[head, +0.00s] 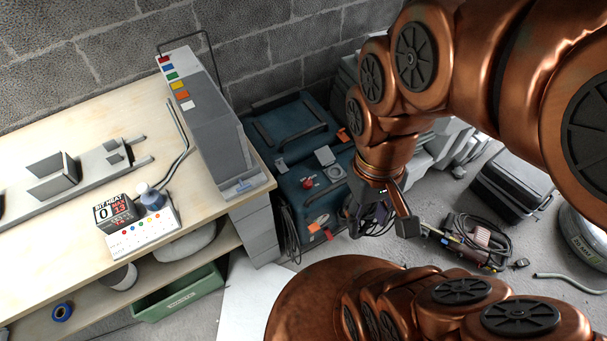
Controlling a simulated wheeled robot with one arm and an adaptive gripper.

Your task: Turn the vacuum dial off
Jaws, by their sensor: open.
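A dark teal machine (285,128) stands on the floor beside the bench, and seems to be the vacuum. A small red knob (308,183) shows on it, and a grey square fitting (325,157) sits just behind. I cannot tell which of these is the vacuum dial, or how it is set. My gripper (381,217) points down at the right front of the machine, with its two fingers apart and nothing seen between them. It is to the right of the red knob and apart from it. My arm hides the machine's right side.
The wooden bench (60,120) fills the left, with a grey cabinet (205,115) at its right edge and a bit heat display (117,212) on it. A green bin (180,292) sits below. Tools with cables (470,235) and a black case (515,185) lie right on the floor.

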